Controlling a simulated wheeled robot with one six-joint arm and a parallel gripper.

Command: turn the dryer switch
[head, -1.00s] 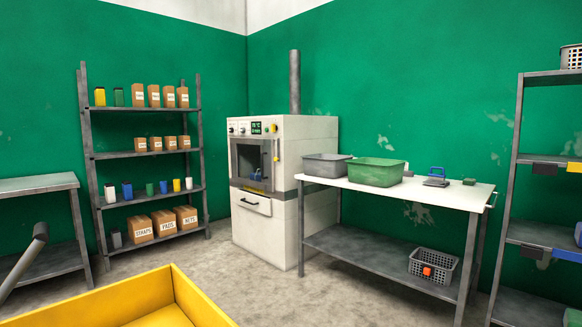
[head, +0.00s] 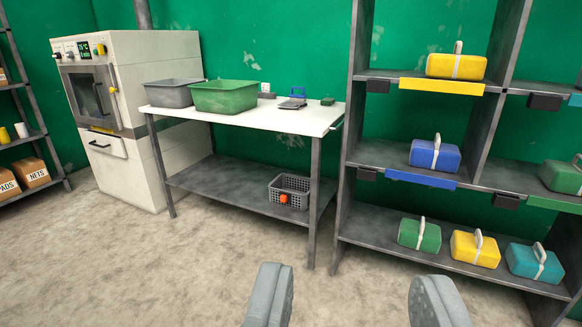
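The dryer (head: 145,75) is a white cabinet with a dark window door, at the left of the head view. Its control panel runs along the top front, with small knobs on the left, a dark display reading 25 °C (head: 82,48) and a yellow knob (head: 100,49) at the right end. Which of these is the switch I cannot tell. My gripper (head: 352,305) shows at the bottom edge, its two grey fingers wide apart with nothing between them. It is far from the dryer, to its right and much nearer the camera.
A white-topped table (head: 290,121) stands right of the dryer, bearing a grey tub (head: 171,94) and a green tub (head: 224,97). A grey basket (head: 289,188) sits on its lower shelf. A shelf unit (head: 350,130) with coloured cases is at the right. Open floor (head: 130,260) lies in front.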

